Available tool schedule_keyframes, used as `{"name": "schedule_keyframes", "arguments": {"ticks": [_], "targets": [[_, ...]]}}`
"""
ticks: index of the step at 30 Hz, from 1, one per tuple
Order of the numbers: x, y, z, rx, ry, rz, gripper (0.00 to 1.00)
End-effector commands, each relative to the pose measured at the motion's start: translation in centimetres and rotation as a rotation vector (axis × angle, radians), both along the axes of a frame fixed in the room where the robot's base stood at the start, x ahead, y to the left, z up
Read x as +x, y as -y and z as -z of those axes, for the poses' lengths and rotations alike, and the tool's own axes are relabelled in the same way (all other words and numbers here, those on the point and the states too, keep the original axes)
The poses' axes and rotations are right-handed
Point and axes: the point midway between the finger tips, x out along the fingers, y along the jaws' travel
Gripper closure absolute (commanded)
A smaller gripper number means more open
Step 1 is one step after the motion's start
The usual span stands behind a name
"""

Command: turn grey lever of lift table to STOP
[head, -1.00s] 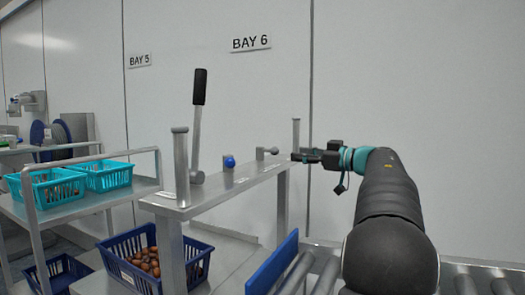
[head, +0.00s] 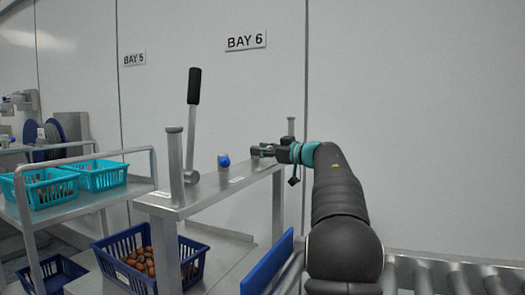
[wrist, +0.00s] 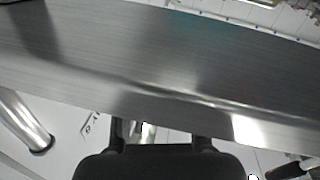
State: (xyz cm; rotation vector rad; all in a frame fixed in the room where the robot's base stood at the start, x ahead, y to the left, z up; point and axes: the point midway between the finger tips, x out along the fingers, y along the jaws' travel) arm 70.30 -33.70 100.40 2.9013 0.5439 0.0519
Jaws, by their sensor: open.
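The small grey lever (head: 256,152) stands on the right part of a steel bench top (head: 228,188), right of a blue knob (head: 224,161). My gripper (head: 268,151) is at this lever from the right in the head view and hides most of it. In the wrist view my gripper's two dark fingers (wrist: 160,138) are spread apart at the bottom. A small pale piece (wrist: 148,131) shows between them; I cannot tell whether it is the lever. The fingers are not closed on anything. The lever's marks cannot be read.
A tall lever with a black grip (head: 193,88) rises at the bench's left, beside a steel post (head: 175,165). Another post (head: 291,127) stands behind my gripper. A roller conveyor (head: 435,270) lies at lower right.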

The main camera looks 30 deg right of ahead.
Motion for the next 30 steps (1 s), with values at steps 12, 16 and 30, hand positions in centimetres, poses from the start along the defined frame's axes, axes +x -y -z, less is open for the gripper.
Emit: {"name": "schedule_keyframes", "arguments": {"ticks": [12,16,30], "targets": [[-0.03,0.09,-0.04,0.0,0.0,0.002,1.0],[-0.07,0.2,-0.08,0.0,0.002,0.006,1.0],[-0.46,-0.21,-0.38,0.0,0.002,0.183,1.0]]}}
